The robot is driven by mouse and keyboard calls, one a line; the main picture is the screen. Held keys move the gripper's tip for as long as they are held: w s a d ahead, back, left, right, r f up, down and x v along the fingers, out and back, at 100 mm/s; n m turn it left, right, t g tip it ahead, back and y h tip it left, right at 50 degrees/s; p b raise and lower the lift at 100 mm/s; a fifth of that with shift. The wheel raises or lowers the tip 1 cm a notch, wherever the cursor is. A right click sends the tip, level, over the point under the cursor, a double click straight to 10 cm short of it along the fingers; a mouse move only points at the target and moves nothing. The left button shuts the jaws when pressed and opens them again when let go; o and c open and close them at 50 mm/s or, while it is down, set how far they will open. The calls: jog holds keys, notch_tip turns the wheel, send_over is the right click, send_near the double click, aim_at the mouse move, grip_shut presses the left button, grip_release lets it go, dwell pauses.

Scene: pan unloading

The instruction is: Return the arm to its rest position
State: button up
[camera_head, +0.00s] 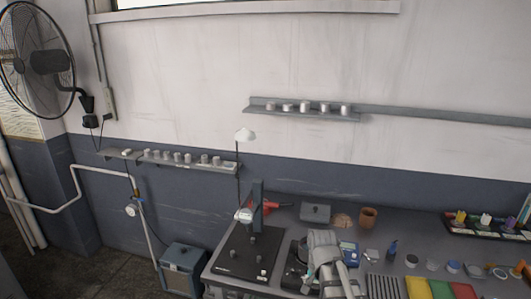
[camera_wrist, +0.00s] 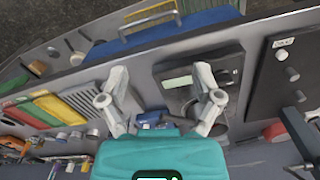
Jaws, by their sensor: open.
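My gripper (camera_wrist: 160,76) shows in the wrist view with its two pale fingers spread wide apart and nothing between them. Its teal body fills the bottom middle of that view. In the head view my pale arm (camera_head: 326,252) is at the bottom centre, over the front part of the grey workbench (camera_head: 205,274). The fingertips are not clear in that view. A dark grey instrument with a small display (camera_wrist: 178,82) lies beyond the fingers in the wrist view, apparently on the bench below. I cannot tell the gap to it.
A black stand with a column (camera_head: 258,207) is left of my arm. A grey box (camera_head: 316,213), a brown pot (camera_head: 368,217) and a blue device (camera_head: 350,252) are close by. Coloured trays (camera_head: 440,289) lie to the right. Wall shelves (camera_head: 300,112) hold small pale containers.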

jog(key=shift+s+d+f+n+b, duration=0.2)
jog(key=shift+s+f+n+b, duration=0.1)
jog(key=shift+s+n, duration=0.7)
jog(key=shift+s+d+f+n+b, duration=0.15)
jog(key=shift+s+d+f+n, duration=0.1)
jog(key=shift+s+n, duration=0.7)
jog(key=shift+s+d+f+n+b, duration=0.2)
jog(key=shift+s+f+n+b, duration=0.1)
jog(key=shift+s+n, duration=0.65)
jog(key=shift+w, duration=0.1)
